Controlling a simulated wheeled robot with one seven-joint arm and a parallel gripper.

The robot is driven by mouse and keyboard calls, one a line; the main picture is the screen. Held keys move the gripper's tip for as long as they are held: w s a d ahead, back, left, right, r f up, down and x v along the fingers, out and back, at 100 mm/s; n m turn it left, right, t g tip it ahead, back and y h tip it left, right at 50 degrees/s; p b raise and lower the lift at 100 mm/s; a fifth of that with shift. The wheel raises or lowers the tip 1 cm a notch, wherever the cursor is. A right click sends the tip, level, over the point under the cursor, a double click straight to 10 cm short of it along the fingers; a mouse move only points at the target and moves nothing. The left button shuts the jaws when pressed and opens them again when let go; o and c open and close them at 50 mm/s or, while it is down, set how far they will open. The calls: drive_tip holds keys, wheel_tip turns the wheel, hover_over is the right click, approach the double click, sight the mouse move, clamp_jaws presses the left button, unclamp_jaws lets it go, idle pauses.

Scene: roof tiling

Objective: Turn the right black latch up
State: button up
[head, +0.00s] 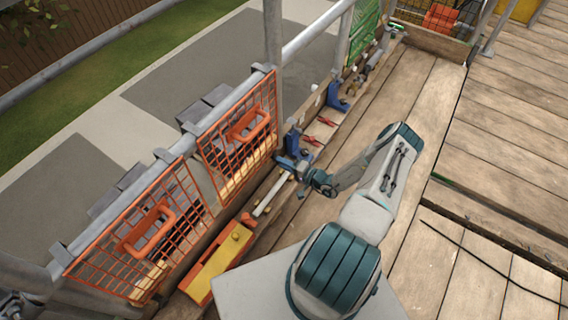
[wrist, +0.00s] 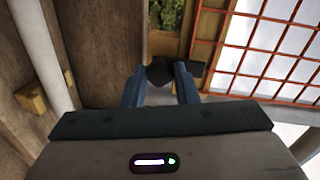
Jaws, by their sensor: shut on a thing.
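My gripper (wrist: 160,90) shows in the wrist view with its two blue fingers on either side of a dark, rounded piece (wrist: 160,71), which I take to be the black latch. A flat dark part sticks out to the right of it, towards the orange mesh panel (wrist: 268,45). The fingers are shut on the dark piece and partly hide it. Whether it is turned up or down I cannot tell. In the head view my gripper (head: 303,172) is low by the right end of the nearer orange mesh panels (head: 240,130); the latch cannot be made out there.
A second orange mesh panel (head: 140,235) stands to the left along the rail. A yellow and orange toolbox (head: 220,262) lies below the panels. Another blue clamp-like tool (head: 336,97) and red-handled tools (head: 312,140) lie further along the ledge. The plank deck (head: 510,130) on the right is mostly clear.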

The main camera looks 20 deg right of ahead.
drive_tip(key=o, duration=1)
drive_tip(key=p+v, duration=0.3)
drive_tip(key=v, duration=1.1)
drive_tip(key=w+a+r+n+g+p, duration=0.1)
drive_tip(key=a+r+n+g+p, duration=0.25)
drive_tip(key=r, duration=0.95)
drive_tip(key=a+r+n+g+p, duration=0.25)
drive_tip(key=r+g+p, duration=0.2)
drive_tip(key=r, duration=0.85)
drive_tip(key=w+a+r+n+g+p, duration=0.15)
drive_tip(key=a+r+g+p, duration=0.3)
drive_tip(key=r, duration=0.85)
drive_tip(key=s+a+r+h+p, duration=0.3)
drive_tip(key=s+r+p, duration=0.1)
drive_tip(key=r, duration=0.7)
drive_tip(key=s+a+r+n+t+h+p, duration=0.1)
drive_tip(key=s+a+r+h+p, duration=0.2)
drive_tip(key=r, duration=0.9)
drive_tip(key=s+a+r+h+p, duration=0.3)
drive_tip(key=s+r+p, duration=0.3)
drive_tip(key=s+r, duration=0.3)
wheel_tip(320, 180, up, 3)
drive_tip(key=shift+s+r+n, duration=0.1)
drive_tip(key=shift+r+n, duration=0.15)
drive_tip(key=shift+n, duration=0.1)
